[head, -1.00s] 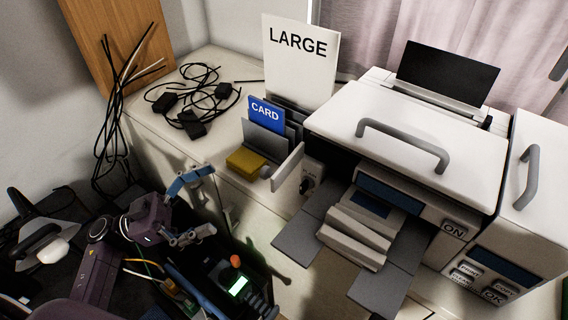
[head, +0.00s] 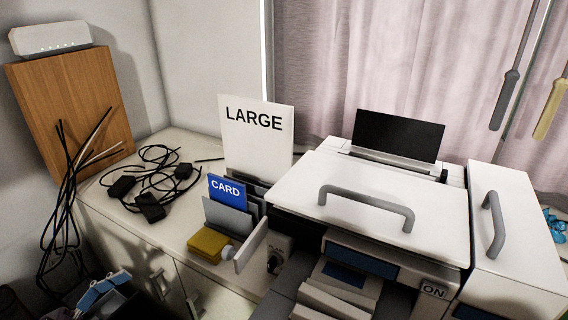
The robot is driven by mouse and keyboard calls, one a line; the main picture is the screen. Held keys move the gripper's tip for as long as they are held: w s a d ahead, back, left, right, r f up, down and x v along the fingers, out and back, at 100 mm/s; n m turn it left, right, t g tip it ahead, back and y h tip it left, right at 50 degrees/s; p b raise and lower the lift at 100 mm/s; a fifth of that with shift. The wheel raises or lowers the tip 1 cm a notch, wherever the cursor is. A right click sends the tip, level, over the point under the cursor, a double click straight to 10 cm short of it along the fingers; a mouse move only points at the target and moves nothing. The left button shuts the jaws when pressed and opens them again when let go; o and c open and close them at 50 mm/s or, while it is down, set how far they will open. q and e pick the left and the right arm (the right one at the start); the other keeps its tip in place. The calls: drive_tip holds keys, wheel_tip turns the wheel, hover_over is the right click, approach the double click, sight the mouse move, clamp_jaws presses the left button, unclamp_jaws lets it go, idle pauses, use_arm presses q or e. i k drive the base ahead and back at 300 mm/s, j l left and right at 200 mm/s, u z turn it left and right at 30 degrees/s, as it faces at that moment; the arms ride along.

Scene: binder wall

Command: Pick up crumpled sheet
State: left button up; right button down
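I cannot make out a crumpled sheet for certain in the head view. A small crumpled-looking blue thing (head: 555,224) shows at the right edge, partly cut off; I cannot tell what it is. My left gripper (head: 103,292) shows only in part at the bottom left, below the counter's front edge. Its blue finger parts are in view, but its opening is cut off. My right gripper is not in view.
A white printer (head: 370,195) with a grey handle fills the right of the counter (head: 180,225). A LARGE card (head: 257,145), a blue CARD sign (head: 228,192) and a yellow block (head: 208,244) stand left of it. Black cables (head: 150,185) lie farther left.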

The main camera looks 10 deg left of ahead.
sight(335, 289)
drive_tip(key=k+l, duration=0.5)
drive_tip(key=l, duration=0.15)
drive_tip(key=k+l, duration=0.5)
drive_tip(key=l, duration=0.2)
drive_tip(key=k+l, duration=0.5)
drive_tip(key=l, duration=0.15)
